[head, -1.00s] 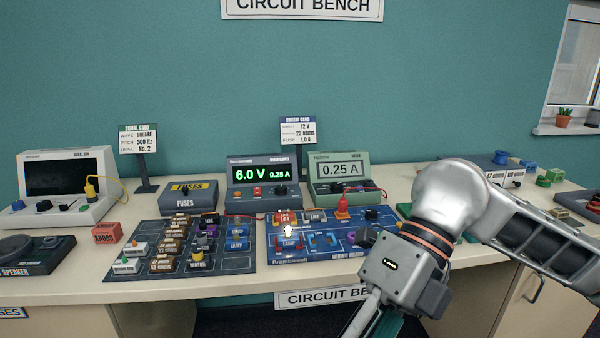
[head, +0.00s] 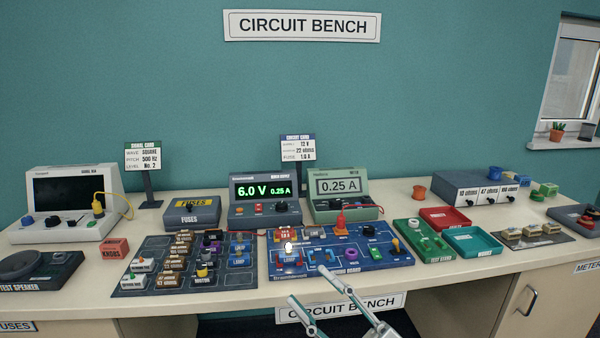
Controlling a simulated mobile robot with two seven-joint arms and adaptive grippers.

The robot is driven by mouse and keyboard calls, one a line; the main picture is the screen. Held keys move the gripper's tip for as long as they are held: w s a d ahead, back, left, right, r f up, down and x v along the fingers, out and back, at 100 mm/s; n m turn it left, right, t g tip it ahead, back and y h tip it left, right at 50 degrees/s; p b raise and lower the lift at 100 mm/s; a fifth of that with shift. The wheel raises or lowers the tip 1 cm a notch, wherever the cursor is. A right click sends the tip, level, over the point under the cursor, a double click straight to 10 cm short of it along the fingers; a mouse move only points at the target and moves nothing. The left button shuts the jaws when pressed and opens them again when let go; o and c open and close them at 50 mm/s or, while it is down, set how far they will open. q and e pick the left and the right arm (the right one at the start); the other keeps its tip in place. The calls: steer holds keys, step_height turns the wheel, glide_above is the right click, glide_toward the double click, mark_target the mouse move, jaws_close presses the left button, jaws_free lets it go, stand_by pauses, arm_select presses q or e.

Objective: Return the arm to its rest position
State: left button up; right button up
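My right gripper (head: 326,300) shows at the bottom middle of the head view, in front of the bench edge. Its two fingers are spread apart with nothing between them. The rest of my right arm is below the frame. My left gripper is not in view. The blue wiring board (head: 342,253) lies just beyond the fingertips, with a lit lamp (head: 288,247), coloured blocks and a red plug on it. The fingers look apart from the board.
The bench (head: 420,275) holds a power supply (head: 265,207) reading 6.0 V and 0.25 A, a meter (head: 343,196) reading 0.25 A, a dark parts board (head: 185,262), a fuse box (head: 191,213), and red and teal trays (head: 472,243) at right. Free bench surface runs along the front.

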steer(key=d+f+m+t+h, duration=0.1)
steer(key=d+f+m+h, duration=0.25)
steer(key=f, duration=0.35)
steer(key=d+f+m+t+h+p, duration=0.1)
steer(key=d+f+m+h, duration=0.3)
steer(key=f, duration=0.4)
steer(key=d+f+m+t+h, duration=0.1)
steer(key=d+f+m+h, duration=0.25)
steer(key=f+h, duration=0.3)
steer(key=s+d+f+m+g+h, duration=0.1)
steer(key=s+d+f+m+g, duration=0.1)
steer(key=s+f, duration=0.5)
steer(key=s+d+f+m+g+h, duration=0.2)
steer(key=s+d+f+g, duration=0.2)
steer(key=s+f, duration=0.4)
step_height(320, 180, down, 5)
steer(key=shift+s+d+r+g+p, duration=0.1)
steer(key=shift+s+d+g+p, duration=0.15)
steer(key=shift+p, duration=0.2)
